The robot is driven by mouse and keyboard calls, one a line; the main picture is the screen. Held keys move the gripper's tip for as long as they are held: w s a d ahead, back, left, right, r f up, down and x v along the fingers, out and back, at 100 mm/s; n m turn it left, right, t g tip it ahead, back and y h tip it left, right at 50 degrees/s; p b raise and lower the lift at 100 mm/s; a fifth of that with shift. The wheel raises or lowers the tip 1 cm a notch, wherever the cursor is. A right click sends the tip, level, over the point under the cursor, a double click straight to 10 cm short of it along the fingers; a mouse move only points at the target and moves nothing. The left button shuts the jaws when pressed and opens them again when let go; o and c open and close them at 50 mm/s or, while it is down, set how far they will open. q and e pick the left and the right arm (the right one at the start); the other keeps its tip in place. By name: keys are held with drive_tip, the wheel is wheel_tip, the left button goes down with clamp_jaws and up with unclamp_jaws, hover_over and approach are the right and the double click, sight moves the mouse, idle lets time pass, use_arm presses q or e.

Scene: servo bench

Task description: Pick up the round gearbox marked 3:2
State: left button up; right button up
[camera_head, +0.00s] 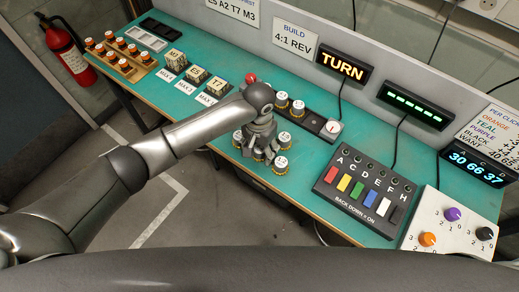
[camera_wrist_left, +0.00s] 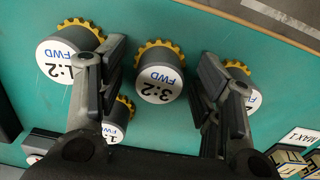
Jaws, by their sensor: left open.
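The round gearbox marked 3:2 (camera_wrist_left: 160,80) shows in the left wrist view, a dark cylinder with a white "3:2 FWD" top and a yellow toothed rim. It sits on the teal bench between the two spread fingers of my left gripper (camera_wrist_left: 160,72), with a gap on either side. My left gripper also shows in the head view (camera_head: 262,150), low over the gearbox group; there I cannot tell which cap is 3:2. A gearbox marked 1:2 (camera_wrist_left: 65,52) stands left in the wrist view. Others (camera_wrist_left: 118,122) stand partly behind the fingers. My right gripper is not in view.
A black rail with a dial (camera_head: 331,128) lies behind the group. A switch box with coloured levers (camera_head: 358,190) stands to the right, and motor blocks (camera_head: 196,76) stand to the left. The bench's front edge is close to the gearboxes.

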use_arm(q)
drive_tip(key=c, duration=1.1)
drive_tip(key=shift+c, duration=0.3)
drive_tip(key=shift+r, duration=0.2)
